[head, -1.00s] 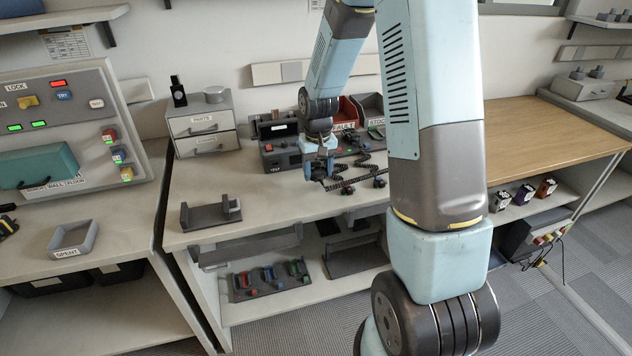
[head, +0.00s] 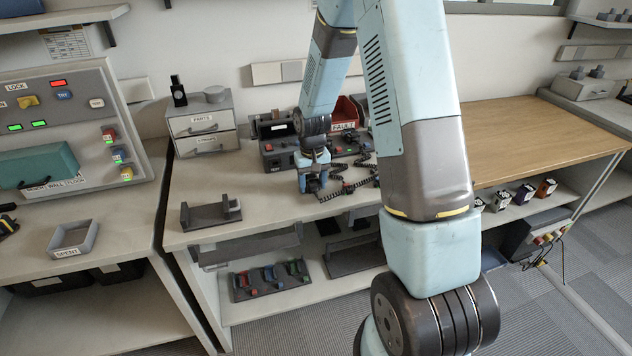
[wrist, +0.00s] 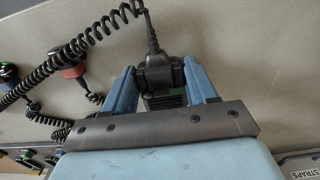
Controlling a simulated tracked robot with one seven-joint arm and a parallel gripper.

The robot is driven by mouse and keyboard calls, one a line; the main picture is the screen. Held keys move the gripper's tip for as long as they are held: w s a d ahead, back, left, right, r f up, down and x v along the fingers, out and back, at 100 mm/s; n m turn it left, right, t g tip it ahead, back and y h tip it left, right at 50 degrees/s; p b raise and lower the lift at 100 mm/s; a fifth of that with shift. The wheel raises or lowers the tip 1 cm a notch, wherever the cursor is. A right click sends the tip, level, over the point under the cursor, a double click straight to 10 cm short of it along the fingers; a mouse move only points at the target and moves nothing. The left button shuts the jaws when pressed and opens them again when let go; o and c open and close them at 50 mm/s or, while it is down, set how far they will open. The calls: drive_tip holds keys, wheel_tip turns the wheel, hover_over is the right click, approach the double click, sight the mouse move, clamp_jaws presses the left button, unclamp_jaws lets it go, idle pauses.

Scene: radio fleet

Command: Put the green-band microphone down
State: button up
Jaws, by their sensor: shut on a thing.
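My gripper (wrist: 163,88) is shut on a black microphone (wrist: 158,72), its two blue fingers on either side of it. A dark green ribbed part shows low between the fingers, and a coiled black cord runs from its far end. In the head view my gripper (head: 313,186) is low over the front part of the grey bench (head: 270,205). I cannot tell whether the microphone touches the bench top. A red-band microphone (wrist: 73,70) lies to the left in the wrist view, apart from my gripper.
Behind my gripper stands a radio unit (head: 282,155) with coiled cords, and a red FAULT bin (head: 345,112). An empty dark cradle (head: 211,214) stands at the bench's left front. Bare bench top lies between it and my gripper. The drawer box (head: 203,125) is at the back left.

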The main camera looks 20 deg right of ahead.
drive_tip(key=shift+s+f, duration=0.1)
drive_tip(key=shift+f, duration=0.1)
drive_tip(key=shift+s+f, duration=0.1)
drive_tip(key=shift+f, duration=0.1)
drive_tip(key=shift+c, duration=0.4)
drive_tip(key=shift+f, duration=0.15)
drive_tip(key=c, duration=0.3)
drive_tip(key=o, duration=1.3)
drive_tip(key=shift+o, duration=0.3)
drive_tip(key=shift+d, duration=0.1)
drive_tip(key=shift+d, duration=0.1)
drive_tip(key=shift+a, duration=0.2)
